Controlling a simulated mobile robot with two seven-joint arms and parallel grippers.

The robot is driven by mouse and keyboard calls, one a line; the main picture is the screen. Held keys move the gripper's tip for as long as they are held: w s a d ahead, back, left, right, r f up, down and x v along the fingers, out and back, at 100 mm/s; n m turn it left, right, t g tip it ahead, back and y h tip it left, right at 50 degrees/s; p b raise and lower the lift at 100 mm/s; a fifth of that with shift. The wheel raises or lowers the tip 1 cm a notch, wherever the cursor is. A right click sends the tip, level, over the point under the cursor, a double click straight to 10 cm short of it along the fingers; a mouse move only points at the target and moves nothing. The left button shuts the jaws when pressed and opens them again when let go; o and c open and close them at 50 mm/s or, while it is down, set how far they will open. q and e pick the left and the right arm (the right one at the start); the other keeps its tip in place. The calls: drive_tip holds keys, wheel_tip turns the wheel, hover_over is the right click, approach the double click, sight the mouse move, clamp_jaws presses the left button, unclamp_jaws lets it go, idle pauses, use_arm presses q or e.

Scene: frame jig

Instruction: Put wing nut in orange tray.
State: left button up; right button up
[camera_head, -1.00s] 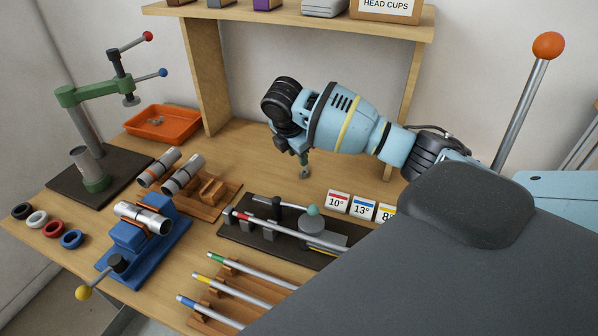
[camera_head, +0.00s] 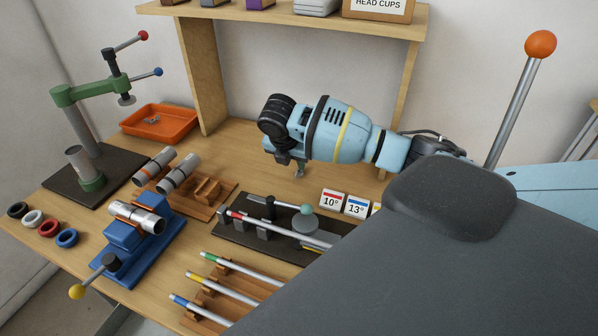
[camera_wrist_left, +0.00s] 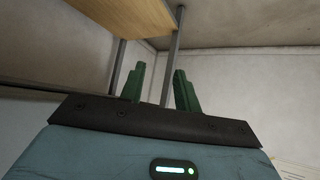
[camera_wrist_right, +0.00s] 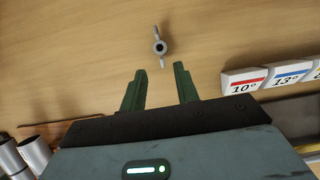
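The grey wing nut (camera_head: 299,173) lies on the wooden bench. In the right wrist view the wing nut (camera_wrist_right: 159,46) is beyond my right fingertips, roughly in line with the gap between them. My right gripper (camera_wrist_right: 160,68) is open and empty, with bare wood between its green fingers. In the head view my right gripper (camera_head: 299,162) is just above the nut, its fingers partly hidden by the wrist. The orange tray (camera_head: 178,137) stands at the back left and holds small grey pieces. My left gripper (camera_wrist_left: 160,72) is open and empty, facing the wall and a shelf.
A green-armed stand (camera_head: 90,150), grey cylinders on a wooden rack (camera_head: 208,190) and a blue clamp fixture (camera_head: 140,245) stand at left. A dark jig (camera_head: 235,235) and number cards (camera_head: 333,202) lie in front of my right gripper. A shelf post (camera_head: 203,80) rises beside the tray.

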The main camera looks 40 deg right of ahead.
sight(297, 171)
drive_tip(key=x, duration=0.5)
drive_tip(key=shift+s, duration=0.1)
clamp_jaws()
